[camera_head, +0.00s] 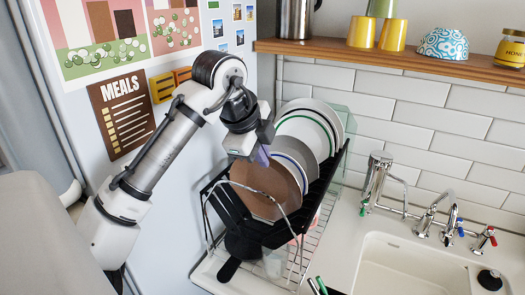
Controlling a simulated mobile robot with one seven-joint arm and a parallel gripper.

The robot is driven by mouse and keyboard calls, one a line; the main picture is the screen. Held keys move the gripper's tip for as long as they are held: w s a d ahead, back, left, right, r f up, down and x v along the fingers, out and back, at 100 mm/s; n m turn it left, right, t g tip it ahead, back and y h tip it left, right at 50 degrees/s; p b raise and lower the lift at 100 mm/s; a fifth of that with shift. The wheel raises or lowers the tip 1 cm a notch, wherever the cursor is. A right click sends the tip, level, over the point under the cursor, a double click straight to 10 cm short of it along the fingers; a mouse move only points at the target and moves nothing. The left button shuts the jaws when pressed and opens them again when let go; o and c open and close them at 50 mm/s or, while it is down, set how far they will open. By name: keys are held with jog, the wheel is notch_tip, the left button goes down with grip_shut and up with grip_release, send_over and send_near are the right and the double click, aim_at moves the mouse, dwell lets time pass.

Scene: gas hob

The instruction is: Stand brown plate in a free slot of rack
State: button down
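The brown plate (258,190) stands steeply tilted at the front of the black dish rack (228,207), partly behind the rack's wire frame. Several other plates stand behind it, among them a blue-rimmed plate (300,172) and a green-rimmed plate (322,128). My gripper (258,156) is at the upper edge of the brown plate, pointing down. Its fingers are small and overlap the plates, so I cannot tell whether they are shut on the brown plate or apart from it. The plate's lower edge and its slot are largely hidden.
A dark-handled pan or utensil (232,262) is at the front of the rack. The fridge (165,75) stands close on the left. A wooden shelf (420,58) with cups and a bowl runs above. A sink (410,265) and taps (438,218) are on the right.

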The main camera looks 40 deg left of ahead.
jog(key=shift+f, duration=0.4)
jog(key=c, duration=1.6)
grip_release()
jog(key=shift+o, duration=0.2)
jog(key=b+v, duration=0.1)
jog(key=v, duration=1.3)
jog(key=shift+b, duration=0.3)
jog(key=shift+f, duration=0.1)
